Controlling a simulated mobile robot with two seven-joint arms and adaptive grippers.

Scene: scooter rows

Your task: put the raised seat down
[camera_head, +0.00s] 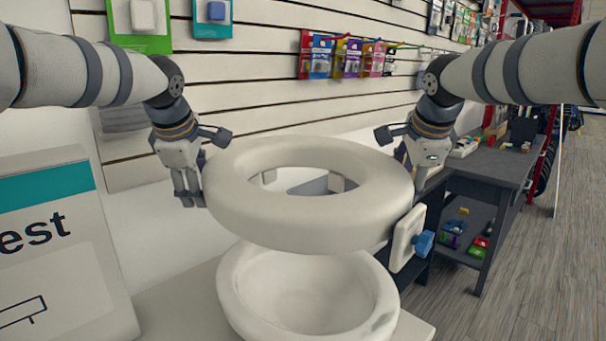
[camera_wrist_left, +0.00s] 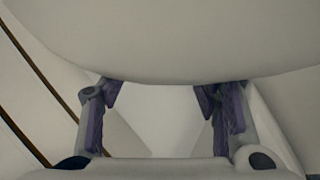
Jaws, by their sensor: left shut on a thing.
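The raised seat (camera_head: 300,225), a thick white ring, is held in the air above a white toilet bowl (camera_head: 235,285) in the head view, with a gap between them at the front. My left gripper (camera_head: 192,185) is at its left side, shut on it; in the left wrist view the purple-padded fingers (camera_wrist_left: 165,100) meet the seat's pale underside (camera_wrist_left: 160,45). My right gripper (camera_head: 415,172) is at the seat's right side; its fingertips are mostly hidden, so its grip cannot be told.
A white sign box (camera_head: 55,250) stands close on the left. A slatted wall with hanging packets (camera_head: 345,57) is behind. A dark shelf table (camera_head: 490,165) with small goods stands at the right, beside open wood-look floor (camera_head: 545,265).

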